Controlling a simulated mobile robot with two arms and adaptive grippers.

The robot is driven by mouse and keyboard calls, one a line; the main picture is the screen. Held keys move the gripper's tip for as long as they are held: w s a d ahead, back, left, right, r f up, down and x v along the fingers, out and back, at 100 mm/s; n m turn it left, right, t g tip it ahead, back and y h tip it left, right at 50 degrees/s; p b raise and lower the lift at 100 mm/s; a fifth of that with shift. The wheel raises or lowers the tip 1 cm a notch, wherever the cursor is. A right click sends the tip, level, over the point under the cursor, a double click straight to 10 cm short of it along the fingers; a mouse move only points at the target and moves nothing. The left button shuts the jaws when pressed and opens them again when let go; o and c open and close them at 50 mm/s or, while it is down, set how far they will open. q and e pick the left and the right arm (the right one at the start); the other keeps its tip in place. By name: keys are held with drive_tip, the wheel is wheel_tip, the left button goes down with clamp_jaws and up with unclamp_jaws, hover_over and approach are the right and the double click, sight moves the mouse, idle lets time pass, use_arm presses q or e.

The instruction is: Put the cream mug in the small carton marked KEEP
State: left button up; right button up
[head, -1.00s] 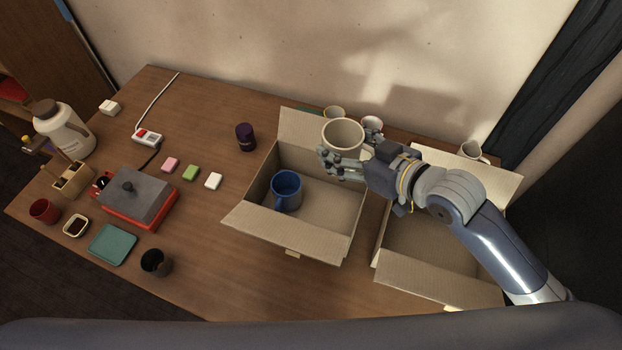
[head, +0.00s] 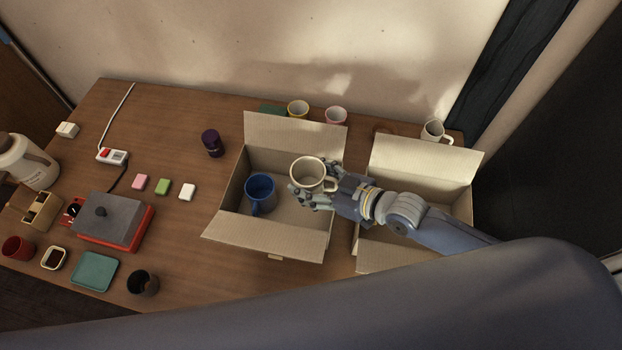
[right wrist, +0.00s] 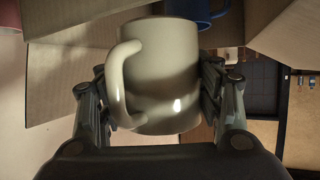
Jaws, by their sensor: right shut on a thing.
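The cream mug (head: 308,173) is held upright by my right gripper (head: 316,187), over the right part of the left open carton (head: 292,242). In the right wrist view the mug (right wrist: 168,75) sits between both fingers (right wrist: 165,98), its handle toward the left finger. How high it is above the carton floor is hard to tell. A blue mug (head: 260,193) stands inside this carton at the left. A second open carton (head: 420,160) stands to the right, partly hidden by my right arm. I can read no KEEP mark on either carton. My left gripper is not in view.
Behind the cartons stand a yellow mug (head: 298,109), a pink mug (head: 336,115) and a whitish mug (head: 433,132). A purple can (head: 211,143) stands left of the left carton. A red-and-grey appliance (head: 112,220) and small items fill the table's left side.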

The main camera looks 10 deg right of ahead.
sight(322, 185)
drive_tip(key=shift+f, duration=0.1)
drive_tip(key=shift+f+b, duration=0.4)
drive_tip(key=shift+f, duration=0.2)
drive_tip(key=o, duration=1.2)
drive_tip(key=shift+o, duration=0.2)
drive_tip(key=shift+r, duration=0.25)
drive_tip(key=shift+r+v, duration=0.2)
drive_tip(key=shift+v, duration=3.65)
